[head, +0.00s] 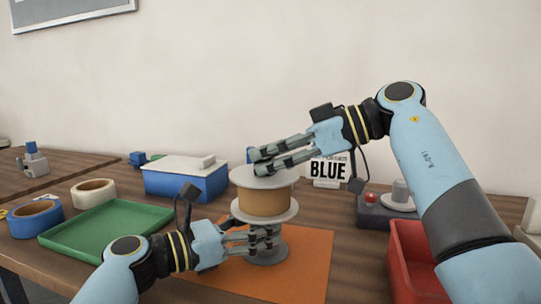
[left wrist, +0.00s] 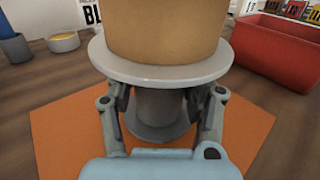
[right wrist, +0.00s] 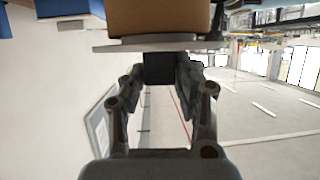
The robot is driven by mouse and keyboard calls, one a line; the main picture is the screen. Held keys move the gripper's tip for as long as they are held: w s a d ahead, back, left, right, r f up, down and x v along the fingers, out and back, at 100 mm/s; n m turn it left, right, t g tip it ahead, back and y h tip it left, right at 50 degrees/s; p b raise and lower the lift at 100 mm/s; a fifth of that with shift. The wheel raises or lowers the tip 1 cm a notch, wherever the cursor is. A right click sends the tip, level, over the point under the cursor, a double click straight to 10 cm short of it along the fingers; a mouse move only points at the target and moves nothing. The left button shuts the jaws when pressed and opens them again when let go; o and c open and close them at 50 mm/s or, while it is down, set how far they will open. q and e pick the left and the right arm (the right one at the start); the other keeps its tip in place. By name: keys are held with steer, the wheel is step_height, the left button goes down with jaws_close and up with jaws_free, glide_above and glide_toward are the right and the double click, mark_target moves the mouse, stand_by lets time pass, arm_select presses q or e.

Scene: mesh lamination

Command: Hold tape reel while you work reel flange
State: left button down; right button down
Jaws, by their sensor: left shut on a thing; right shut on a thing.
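The tape reel (head: 266,201) is a tan roll above a round grey plate, with a grey stem and wide foot below. It stands upright on an orange mat. The grey reel flange (head: 241,178) lies on top of the roll. My left gripper (head: 272,237) is shut around the reel's stem below the lower plate; the left wrist view shows the stem (left wrist: 160,108) between its fingers. My right gripper (head: 260,160) is at the top, shut on a dark knob (right wrist: 158,68) at the flange in the right wrist view. The fingers partly hide the flange top.
A green tray (head: 105,232) and a blue box with a white lid (head: 172,182) stand to the left. A red bin (head: 410,262) is at the right. Tape rolls (head: 93,192) lie far left. A BLUE sign (head: 328,170) stands behind the reel.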

steer(key=shift+r, duration=0.3)
stand_by(0.4)
steer(key=shift+r, duration=1.25)
steer(key=shift+r, duration=0.1)
steer(key=shift+r, duration=2.15)
arm_select(q)
steer(key=shift+c, duration=2.3)
jaws_free()
